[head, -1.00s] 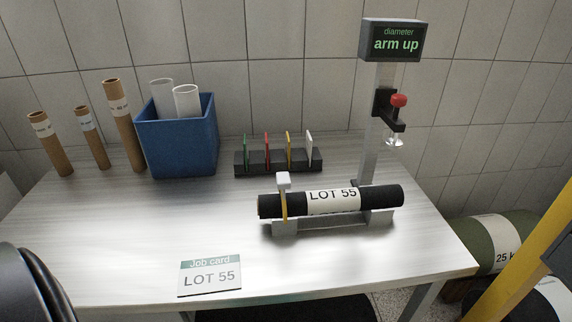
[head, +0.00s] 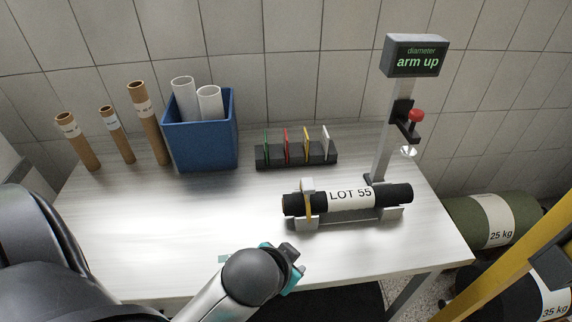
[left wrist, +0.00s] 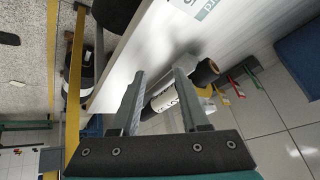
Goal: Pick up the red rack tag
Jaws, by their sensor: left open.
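The red rack tag (head: 286,145) stands upright in a slot of the black rack (head: 320,158), between the green tag (head: 266,146) and the yellow tag (head: 307,145). A white tag (head: 326,144) stands at the right end. My left gripper (head: 293,262) is over the front of the table, in front of the rack and apart from it. Its fingers are largely hidden by the wrist in the head view. In the left wrist view its two fingers (left wrist: 159,75) are apart with nothing held between them. My right gripper is not in view.
A black roll (head: 384,196) labelled LOT 55 lies on a cradle right of my left gripper, below the diameter gauge (head: 416,58). A blue bin (head: 202,145) and several brown tubes stand at the back left. The left-middle tabletop is clear.

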